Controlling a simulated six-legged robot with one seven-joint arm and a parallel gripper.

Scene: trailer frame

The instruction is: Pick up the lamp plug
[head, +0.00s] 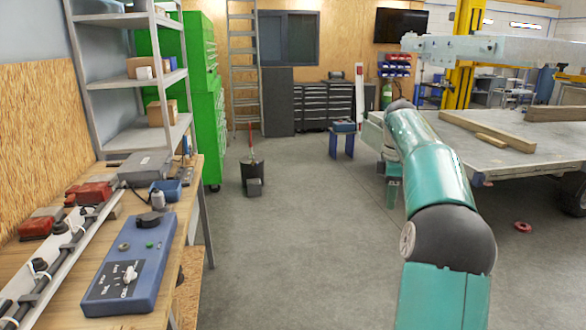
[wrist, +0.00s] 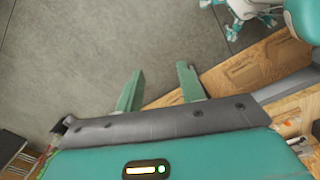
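A small grey plug-like piece (head: 157,200), which may be the lamp plug, stands on the wooden workbench (head: 160,322) at the left of the head view, by the far end of a blue control box (head: 130,265). It is too small to be sure of. I cannot make out a plug in the wrist view. My gripper (wrist: 160,70) shows two green fingers set well apart, with nothing between them but grey floor. In the head view my arm reaches forward on the right, well away from the workbench, and its gripper cannot be made out.
A light bar with red lamps (head: 92,193) and dark cables lies along the workbench. Metal shelves (head: 135,77) and green cabinets (head: 208,110) stand behind it. A flat trailer bed (head: 440,142) is on the right. A black bucket (head: 253,176) stands mid-floor; the floor (head: 300,240) nearer is clear.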

